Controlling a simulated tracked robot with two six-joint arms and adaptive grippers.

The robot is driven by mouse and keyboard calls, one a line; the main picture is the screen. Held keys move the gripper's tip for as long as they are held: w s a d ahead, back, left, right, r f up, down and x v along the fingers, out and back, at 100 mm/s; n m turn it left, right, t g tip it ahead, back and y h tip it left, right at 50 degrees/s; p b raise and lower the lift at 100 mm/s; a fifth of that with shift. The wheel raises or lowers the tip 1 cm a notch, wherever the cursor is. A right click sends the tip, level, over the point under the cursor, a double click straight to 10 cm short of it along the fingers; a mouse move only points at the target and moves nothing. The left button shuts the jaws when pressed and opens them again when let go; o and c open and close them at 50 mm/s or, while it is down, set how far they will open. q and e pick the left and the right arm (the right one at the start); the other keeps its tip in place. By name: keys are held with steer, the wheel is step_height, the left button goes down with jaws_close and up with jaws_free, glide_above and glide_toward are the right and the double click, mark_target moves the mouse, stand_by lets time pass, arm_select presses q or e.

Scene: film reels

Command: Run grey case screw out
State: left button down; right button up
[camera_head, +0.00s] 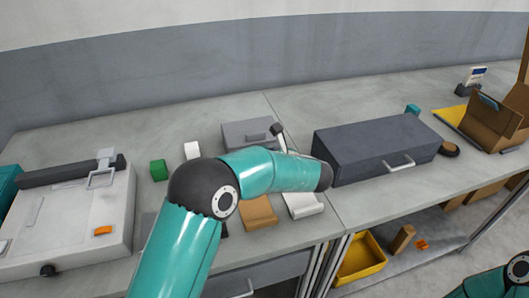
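A light grey case (238,132) stands near the middle of the bench, with a dark part on its front, partly hidden by my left arm. A small pale rod-like piece with a dark end (279,138) rises beside it; I cannot tell what it is. A larger dark grey case (372,147) with a silver handle on its front stands to the right. I cannot tell which case is meant, and no screw can be made out. My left arm crosses in front of the light grey case.
A pale machine (78,222) with a black bar stands at the left. Green (158,170), white (192,150) and tan (258,210) blocks lie near my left arm. A brown holder (492,122) stands at the right. A yellow bin (361,258) is on the lower shelf.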

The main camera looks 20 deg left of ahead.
arm_select(q)
steer(key=shift+w+d+r, duration=0.1)
steer(key=shift+d, duration=0.05)
steer(key=c, duration=1.1)
jaws_free()
steer(key=shift+o, duration=0.3)
steer(key=v, duration=1.2)
